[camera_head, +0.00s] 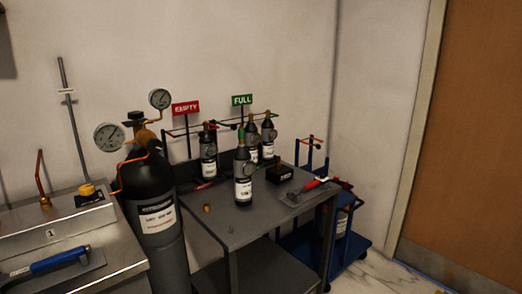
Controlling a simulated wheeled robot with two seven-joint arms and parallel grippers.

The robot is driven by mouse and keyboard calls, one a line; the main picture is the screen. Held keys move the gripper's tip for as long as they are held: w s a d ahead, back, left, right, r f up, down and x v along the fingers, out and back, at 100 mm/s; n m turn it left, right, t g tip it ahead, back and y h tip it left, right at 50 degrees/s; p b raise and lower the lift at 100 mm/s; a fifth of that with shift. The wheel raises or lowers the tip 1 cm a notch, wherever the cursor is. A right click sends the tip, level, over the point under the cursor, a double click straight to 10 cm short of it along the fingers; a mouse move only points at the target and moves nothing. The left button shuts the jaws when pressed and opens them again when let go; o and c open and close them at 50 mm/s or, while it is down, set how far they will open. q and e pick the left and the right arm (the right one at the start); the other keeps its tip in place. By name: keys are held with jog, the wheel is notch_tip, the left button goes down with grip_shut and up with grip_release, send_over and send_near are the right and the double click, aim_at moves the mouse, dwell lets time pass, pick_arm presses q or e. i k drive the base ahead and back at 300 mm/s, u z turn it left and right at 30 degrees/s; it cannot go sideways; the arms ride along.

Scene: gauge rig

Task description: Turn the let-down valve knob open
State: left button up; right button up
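Two knobs show. A black knob (135,116) sits on top of the large dark cylinder (152,190), above a brass fitting between two round gauges. A yellow knob (87,189) sits on the metal box (50,222) at the left. No label tells me which one is the let-down valve knob, and I cannot tell how far either is turned. The left gauge (109,137) and right gauge (160,98) have white dials, too small to read. An orange pipe (121,170) runs down beside the cylinder. Neither of my grippers is in view.
A dark table (222,220) holds several small bottles, a black block (279,173) and a red-handled tool (308,188). EMPTY (186,107) and FULL (242,99) signs stand behind. A blue cart (345,250) stands right.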

aim_at(87, 190)
jog(key=u, duration=1.5)
